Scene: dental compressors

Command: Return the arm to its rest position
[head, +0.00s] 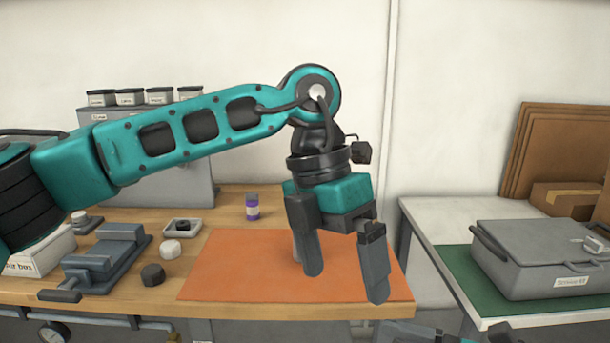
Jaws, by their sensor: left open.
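My left arm reaches in from the left across the bench. My left gripper (345,284) points down over the front right part of the orange mat (232,266). Its two grey fingers are apart with nothing between them. A small pale object (296,246) shows partly behind the left finger; most of it is hidden. Teal and black parts of mine show at the bottom edge right of centre, cut off by the frame; the right gripper's jaws cannot be made out.
The wooden bench (228,205) holds a grey vise (105,258), a black puck (153,274), a white puck (170,249), a small tray (183,227) and a purple-labelled bottle (252,207). At right, a grey case (540,262) stands on a green mat (452,262).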

